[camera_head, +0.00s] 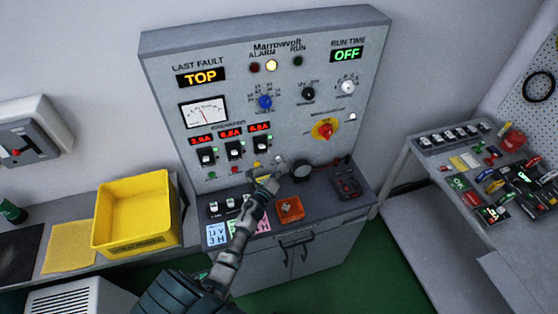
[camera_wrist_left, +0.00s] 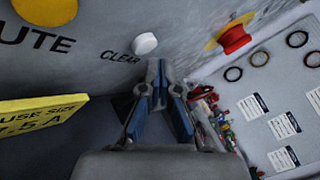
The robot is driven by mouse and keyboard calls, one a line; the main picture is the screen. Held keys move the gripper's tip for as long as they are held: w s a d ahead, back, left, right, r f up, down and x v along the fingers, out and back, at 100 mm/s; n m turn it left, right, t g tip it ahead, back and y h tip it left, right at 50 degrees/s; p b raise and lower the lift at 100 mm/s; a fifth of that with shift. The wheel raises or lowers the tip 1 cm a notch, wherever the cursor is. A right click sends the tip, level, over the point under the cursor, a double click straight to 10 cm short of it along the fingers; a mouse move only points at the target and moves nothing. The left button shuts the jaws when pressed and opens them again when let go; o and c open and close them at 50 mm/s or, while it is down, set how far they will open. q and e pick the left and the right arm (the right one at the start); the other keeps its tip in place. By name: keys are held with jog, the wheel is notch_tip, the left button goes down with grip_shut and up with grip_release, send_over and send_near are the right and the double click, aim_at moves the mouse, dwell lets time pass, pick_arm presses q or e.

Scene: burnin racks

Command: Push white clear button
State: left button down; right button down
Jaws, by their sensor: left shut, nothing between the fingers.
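The white round button (camera_wrist_left: 145,43) beside the printed word CLEAR sits on the grey panel in the left wrist view. A small white button (camera_head: 278,160) also shows low on the panel in the head view. My left gripper (camera_wrist_left: 162,78) is shut and empty. Its tips are just below and slightly right of the button in the left wrist view, and a gap shows between them. In the head view the left gripper (camera_head: 268,184) is in front of the lower panel. My right gripper is not in view.
A yellow button (camera_wrist_left: 45,10) is left of the white one, and a red knob on yellow (camera_wrist_left: 233,38) is to its right. A yellow fuse-size sign (camera_wrist_left: 40,118) stands close by. A yellow bin (camera_head: 135,242) and an orange tray (camera_head: 289,222) stand on the worktops.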

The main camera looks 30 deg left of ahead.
pick_arm(q)
jog(key=shift+w+a+r+b, duration=0.15)
jog(key=shift+w+a+b, duration=0.15)
jog(key=shift+w+a, duration=0.25)
dwell(1.0)
jog(key=shift+s, duration=0.1)
jog(key=shift+s+d, duration=0.5)
jog(key=shift+d, duration=0.05)
dwell(0.4)
jog(key=s+d+p, duration=0.1)
jog(key=s+d, duration=0.2)
jog(key=d, duration=0.1)
jog(key=shift+s, duration=0.15)
jog(key=shift+a, duration=0.1)
dwell(0.7)
